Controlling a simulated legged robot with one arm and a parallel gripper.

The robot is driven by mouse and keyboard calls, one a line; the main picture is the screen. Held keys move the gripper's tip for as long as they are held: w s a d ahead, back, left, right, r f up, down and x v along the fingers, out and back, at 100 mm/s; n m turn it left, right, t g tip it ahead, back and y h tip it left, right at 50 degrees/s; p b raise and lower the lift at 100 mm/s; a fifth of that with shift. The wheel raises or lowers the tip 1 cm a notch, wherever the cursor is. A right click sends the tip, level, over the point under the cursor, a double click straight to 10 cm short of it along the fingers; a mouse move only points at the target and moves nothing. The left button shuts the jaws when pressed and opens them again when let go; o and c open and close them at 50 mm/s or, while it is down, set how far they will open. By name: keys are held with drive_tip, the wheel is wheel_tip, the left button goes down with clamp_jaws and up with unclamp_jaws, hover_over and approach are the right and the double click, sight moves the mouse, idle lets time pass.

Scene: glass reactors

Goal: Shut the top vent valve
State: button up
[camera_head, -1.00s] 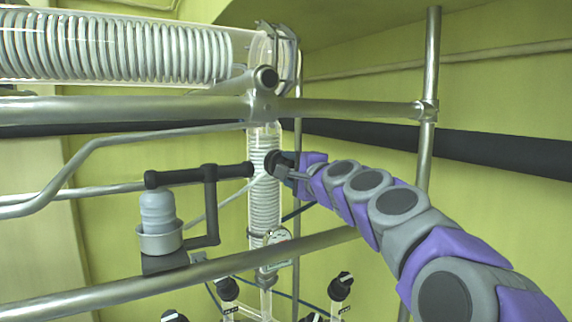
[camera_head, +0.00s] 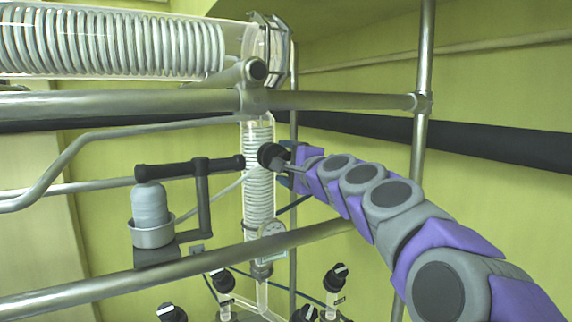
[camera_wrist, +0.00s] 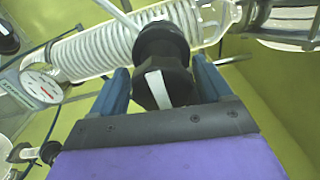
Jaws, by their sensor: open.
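The vent valve has a black knob (camera_wrist: 167,72) with a white stripe on its face, seen in the wrist view. The stripe runs nearly up and down in that picture, slightly tilted. My gripper (camera_wrist: 160,65) is open, with one blue finger on each side of the knob. A gap seems to show beside the knob, but I cannot tell whether either finger touches it. In the head view, the black knob (camera_head: 270,156) sits in front of the vertical glass coil column. My gripper (camera_head: 285,166) is right at it, its fingers partly hidden.
A metal pipe frame (camera_head: 340,101) crosses above my arm and a lower bar (camera_head: 190,274) runs below. A stirrer-like bracket with a grey cup (camera_head: 152,234) stands left. A round gauge (camera_head: 272,238) hangs on the column. More black knobs (camera_head: 335,277) are below.

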drive_tip(key=shift+s+d+r, duration=0.15)
drive_tip(key=shift+s+d, duration=0.05)
drive_tip(key=shift+s, duration=0.45)
drive_tip(key=b+v, duration=0.3)
drive_tip(key=v, duration=1.3)
drive_tip(key=shift+w+d, duration=0.2)
drive_tip(key=shift+d, duration=0.05)
drive_tip(key=s+a+f+n+g+h, duration=0.2)
drive_tip(key=s+f+n+g, duration=0.4)
drive_tip(key=f, duration=0.7)
drive_tip(key=s+a+f+n+g+h, duration=0.2)
drive_tip(key=s+f+n+g, duration=0.1)
drive_tip(key=s+f, duration=0.8)
drive_tip(key=s+d+f+n+g+h, duration=0.2)
drive_tip(key=s+d+f+g+h, duration=0.15)
drive_tip(key=s+d+f, duration=0.5)
drive_tip(key=s+d+f+n+g+h, duration=0.1)
drive_tip(key=s+d+f+g+h, duration=0.3)
drive_tip(key=s+f, duration=0.7)
wheel_tip(320, 180, down, 24)
drive_tip(key=y+b, duration=0.1)
drive_tip(key=b, duration=2.3)
drive_tip(key=shift+s+d+f, duration=0.2)
drive_tip(key=shift+d, duration=0.25)
drive_tip(key=shift+y, duration=0.25)
